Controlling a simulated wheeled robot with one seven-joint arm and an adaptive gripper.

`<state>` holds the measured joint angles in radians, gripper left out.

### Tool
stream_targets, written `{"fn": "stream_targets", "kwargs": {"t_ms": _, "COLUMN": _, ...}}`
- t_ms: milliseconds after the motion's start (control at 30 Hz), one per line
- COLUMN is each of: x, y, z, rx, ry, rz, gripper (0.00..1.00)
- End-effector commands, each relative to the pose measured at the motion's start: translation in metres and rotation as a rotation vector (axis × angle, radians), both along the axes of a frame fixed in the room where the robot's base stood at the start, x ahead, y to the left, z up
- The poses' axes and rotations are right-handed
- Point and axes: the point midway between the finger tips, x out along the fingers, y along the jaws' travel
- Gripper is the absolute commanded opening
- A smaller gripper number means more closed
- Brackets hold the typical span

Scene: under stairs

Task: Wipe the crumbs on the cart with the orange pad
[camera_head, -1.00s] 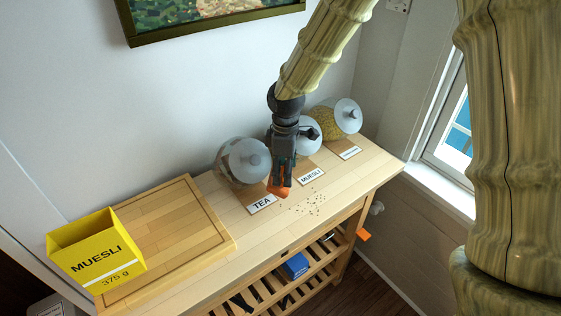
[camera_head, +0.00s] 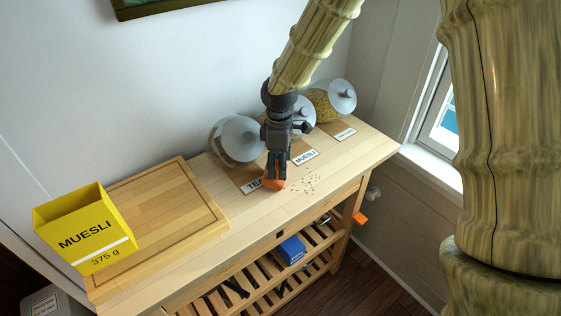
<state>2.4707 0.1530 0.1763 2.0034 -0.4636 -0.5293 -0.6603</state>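The orange pad (camera_head: 273,184) is at the lower end of my gripper (camera_head: 277,172), whose dark fingers are shut on it. The pad is low over the cart top (camera_head: 239,211), partly covering the TEA label; I cannot tell whether it touches the wood. The crumbs (camera_head: 311,183) are small dark specks scattered on the cart top just right of the pad, in front of the MUESLI label (camera_head: 305,157).
Three lidded jars stand along the wall: the tea jar (camera_head: 237,141), one partly hidden behind my gripper, and a yellow-filled one (camera_head: 331,101). A yellow MUESLI box (camera_head: 85,232) and a cutting board (camera_head: 160,209) are at left. A blue box (camera_head: 291,250) sits on the slatted shelf.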

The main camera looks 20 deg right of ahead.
Motion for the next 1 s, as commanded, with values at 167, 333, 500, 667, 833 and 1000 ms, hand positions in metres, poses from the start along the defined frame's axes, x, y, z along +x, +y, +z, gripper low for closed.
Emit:
{"fn": "stream_targets", "kwargs": {"t_ms": 167, "x": -0.003, "y": -0.001, "z": -0.004, "rx": -0.001, "ry": 0.007, "rz": -0.001, "gripper": 0.24}}
{"fn": "stream_targets", "kwargs": {"t_ms": 333, "x": -0.004, "y": -0.001, "z": -0.005, "rx": -0.001, "ry": 0.008, "rz": -0.001, "gripper": 0.24}}
{"fn": "stream_targets", "kwargs": {"t_ms": 500, "x": -0.004, "y": -0.002, "z": -0.005, "rx": -0.002, "ry": 0.010, "rz": -0.002, "gripper": 0.24}}
{"fn": "stream_targets", "kwargs": {"t_ms": 667, "x": -0.010, "y": -0.004, "z": -0.005, "rx": -0.002, "ry": 0.012, "rz": -0.002, "gripper": 0.24}}
{"fn": "stream_targets", "kwargs": {"t_ms": 833, "x": -0.022, "y": -0.008, "z": -0.005, "rx": -0.003, "ry": 0.015, "rz": -0.002, "gripper": 0.24}}
{"fn": "stream_targets", "kwargs": {"t_ms": 1000, "x": -0.033, "y": -0.012, "z": -0.005, "rx": -0.003, "ry": 0.016, "rz": -0.002, "gripper": 0.24}}
